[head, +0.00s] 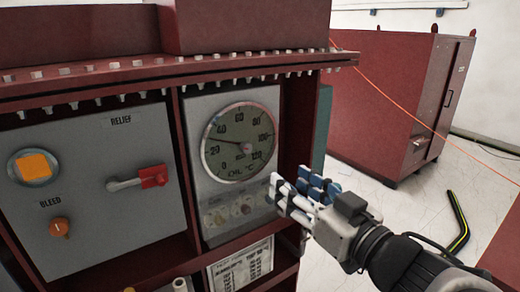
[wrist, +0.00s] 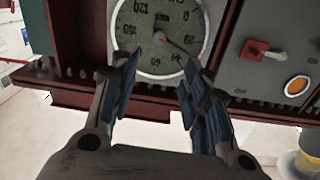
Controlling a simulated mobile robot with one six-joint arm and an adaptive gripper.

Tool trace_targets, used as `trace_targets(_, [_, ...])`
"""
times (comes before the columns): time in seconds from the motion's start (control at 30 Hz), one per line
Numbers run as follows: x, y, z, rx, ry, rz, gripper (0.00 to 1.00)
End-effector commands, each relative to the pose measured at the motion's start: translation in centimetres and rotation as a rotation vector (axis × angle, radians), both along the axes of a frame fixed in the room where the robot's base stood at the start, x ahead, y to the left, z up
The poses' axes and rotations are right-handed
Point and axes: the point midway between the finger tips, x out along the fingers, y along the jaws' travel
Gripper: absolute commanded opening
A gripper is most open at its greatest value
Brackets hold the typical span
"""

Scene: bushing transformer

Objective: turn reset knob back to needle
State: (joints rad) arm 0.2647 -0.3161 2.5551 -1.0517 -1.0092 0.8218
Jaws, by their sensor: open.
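A round dial gauge (head: 240,142) marked OIL °C sits on a grey panel. Its dark needle (head: 226,140) points left, near the lower numbers. Below the dial is a row of small round fittings (head: 235,211); I cannot tell which, if any, is the reset knob. My gripper (head: 290,187) is open and empty, in front of the panel's right edge and to the lower right of the dial. In the wrist view the gauge (wrist: 158,22) appears upside down beyond my open gripper (wrist: 163,70), and the fittings are not visible.
A printed plate (head: 243,265) is below. A red cabinet (head: 400,100) stands at right; pale floor lies between.

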Motion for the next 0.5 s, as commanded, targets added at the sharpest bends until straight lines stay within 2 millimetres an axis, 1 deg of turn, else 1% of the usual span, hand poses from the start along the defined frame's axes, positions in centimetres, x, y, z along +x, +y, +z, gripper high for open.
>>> trace_targets(0.07, [-0.1, 0.0, 0.0, 0.03, 0.018, -0.002, 0.43])
trace_targets(0.17, [0.4, 0.4, 0.2, 0.039, 0.024, 0.0, 0.43])
trace_targets(0.33, [2.4, 1.8, 0.3, 0.038, 0.03, 0.002, 0.43])
trace_targets(0.5, [3.7, 2.4, 0.6, 0.04, 0.028, 0.003, 0.43])
